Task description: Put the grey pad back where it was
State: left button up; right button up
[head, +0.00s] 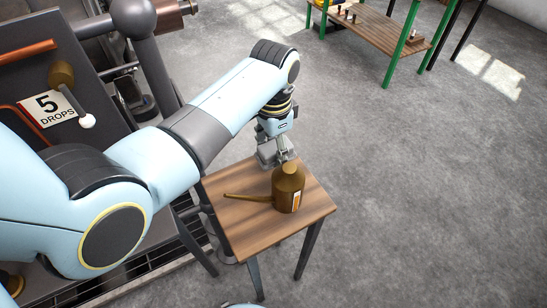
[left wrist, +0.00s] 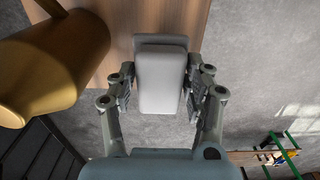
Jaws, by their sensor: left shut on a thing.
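The grey pad (left wrist: 161,82) is a pale rounded block, held between the two fingers of my left gripper (left wrist: 160,95) in the left wrist view. A wider grey part shows at its far end. In the head view my left gripper (head: 281,150) is at the far edge of a small wooden table (head: 245,235), just behind a brass oil can. The pad is partly hidden there by the gripper. I cannot tell whether the pad touches the table. My right gripper is not in view.
The brass oil can (head: 287,190) stands on the table close to my left gripper, its spout pointing left. It also shows large at the left in the left wrist view (left wrist: 50,65). A machine with a "5 DROPS" sign (head: 55,110) stands left. Open floor lies right.

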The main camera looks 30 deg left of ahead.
aim_at(273, 158)
pick_arm(q)
jog(key=shift+f, duration=1.55)
jog(key=shift+f+b, duration=0.15)
jog(key=shift+b, duration=0.15)
jog(key=o, duration=1.1)
notch_tip(273, 158, up, 12)
jog(key=shift+r+p, duration=0.15)
jog(key=shift+p, duration=0.95)
